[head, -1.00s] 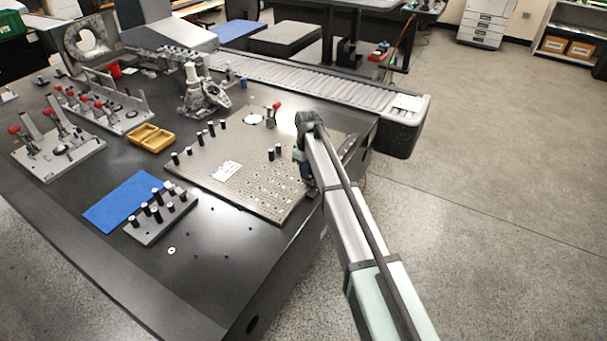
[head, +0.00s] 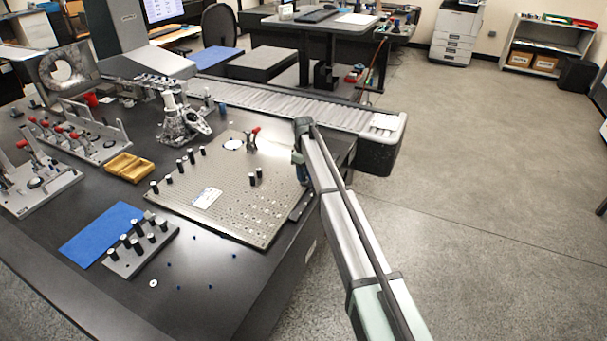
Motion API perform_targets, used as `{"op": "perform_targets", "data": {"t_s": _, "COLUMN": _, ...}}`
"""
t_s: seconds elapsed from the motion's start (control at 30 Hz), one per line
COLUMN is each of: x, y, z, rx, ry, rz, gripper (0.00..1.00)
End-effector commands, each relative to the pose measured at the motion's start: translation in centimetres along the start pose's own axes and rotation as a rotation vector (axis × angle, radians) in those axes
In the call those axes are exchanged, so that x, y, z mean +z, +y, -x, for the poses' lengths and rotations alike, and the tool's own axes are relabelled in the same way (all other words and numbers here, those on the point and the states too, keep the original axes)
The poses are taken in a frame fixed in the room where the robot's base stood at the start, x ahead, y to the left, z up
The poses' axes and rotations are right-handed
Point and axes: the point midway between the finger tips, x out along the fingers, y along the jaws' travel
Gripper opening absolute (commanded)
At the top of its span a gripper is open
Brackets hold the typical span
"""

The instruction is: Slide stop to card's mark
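A perforated metal fixture plate (head: 190,175) lies on the dark table. A small white printed card (head: 207,198) lies on it, left of centre; its mark is too small to read. A row of black pins with light tops (head: 181,166) stands along the plate's far left side, and two similar pins (head: 255,177) stand right of centre. I cannot tell which piece is the stop. A short dark bar (head: 301,204) lies at the plate's right edge. My gripper (head: 301,176) hangs by the plate's right edge, near that bar; its fingers are too small and hidden to read.
A red-handled clamp (head: 253,137) and a white disc (head: 233,145) sit at the plate's back. A small pin block (head: 128,262), blue mat (head: 98,233) and yellow tray (head: 128,168) are left. A roller conveyor (head: 290,98) runs behind. The table's front is mostly clear.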

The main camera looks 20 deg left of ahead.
Motion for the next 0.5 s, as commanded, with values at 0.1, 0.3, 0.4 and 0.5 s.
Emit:
{"op": "perform_targets", "data": {"t_s": 0.1, "x": 0.03, "y": 0.00, "z": -0.01, "rx": 0.000, "ry": 0.000, "rz": -0.001, "gripper": 0.43}}
{"op": "perform_targets", "data": {"t_s": 0.3, "x": 0.06, "y": 0.00, "z": -0.02, "rx": 0.000, "ry": -0.001, "rz": -0.001, "gripper": 0.44}}
{"op": "perform_targets", "data": {"t_s": 0.4, "x": 0.06, "y": 0.00, "z": 0.13, "rx": 0.000, "ry": -0.001, "rz": -0.001, "gripper": 0.44}}
{"op": "perform_targets", "data": {"t_s": 0.5, "x": 0.04, "y": 0.03, "z": 0.79, "rx": 0.001, "ry": 0.000, "rz": -0.001, "gripper": 0.44}}
